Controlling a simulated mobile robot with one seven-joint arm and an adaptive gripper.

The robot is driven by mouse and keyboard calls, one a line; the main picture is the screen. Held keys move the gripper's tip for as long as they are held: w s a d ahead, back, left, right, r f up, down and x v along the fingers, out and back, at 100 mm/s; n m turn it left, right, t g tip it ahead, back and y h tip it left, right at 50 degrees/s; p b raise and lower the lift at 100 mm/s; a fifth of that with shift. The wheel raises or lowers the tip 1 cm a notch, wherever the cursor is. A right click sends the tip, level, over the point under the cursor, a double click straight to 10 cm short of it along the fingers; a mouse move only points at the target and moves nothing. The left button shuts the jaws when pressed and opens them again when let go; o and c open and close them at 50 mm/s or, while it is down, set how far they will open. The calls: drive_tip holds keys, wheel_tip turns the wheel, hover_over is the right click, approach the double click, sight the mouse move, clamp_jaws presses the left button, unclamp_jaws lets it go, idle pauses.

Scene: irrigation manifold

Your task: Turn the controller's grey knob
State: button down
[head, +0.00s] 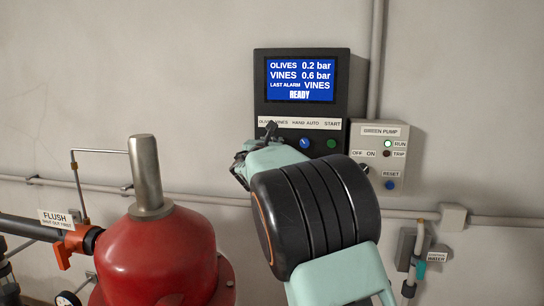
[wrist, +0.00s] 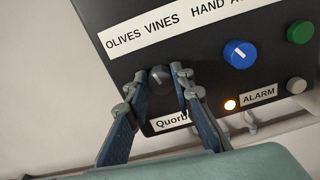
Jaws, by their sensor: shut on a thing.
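The controller (head: 258,85) is a dark box on the wall with a blue screen (head: 301,80) reading OLIVES 0.2 bar, VINES 0.6 bar, LAST ALARM VINES, READY. In the wrist view, the dark grey knob (wrist: 159,79) sits below the OLIVES VINES label (wrist: 143,32) on the controller's face. My gripper (wrist: 160,73) is shut on this knob, one finger on each side. The fingers partly cover the knob, and its exact pointing is hard to read. In the head view my gripper (head: 254,146) hides the knob.
Right of the grey knob are a blue knob (wrist: 239,54), a green button (wrist: 300,32), a pale button (wrist: 296,86) and a lit amber lamp (wrist: 230,105). The green pump box (head: 386,180) is right of the controller. A red tank (head: 160,255) and pipes stand left.

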drive_tip(key=m+b, duration=0.4)
drive_tip(key=b, duration=0.1)
drive_tip(key=m+b, duration=0.5)
drive_tip(key=shift+d+f+m, duration=0.15)
drive_tip(key=shift+m, duration=0.15)
idle(0.4)
drive_tip(key=c, duration=1.7)
unclamp_jaws()
drive_tip(key=shift+s, duration=0.1)
drive_tip(key=v, duration=1.2)
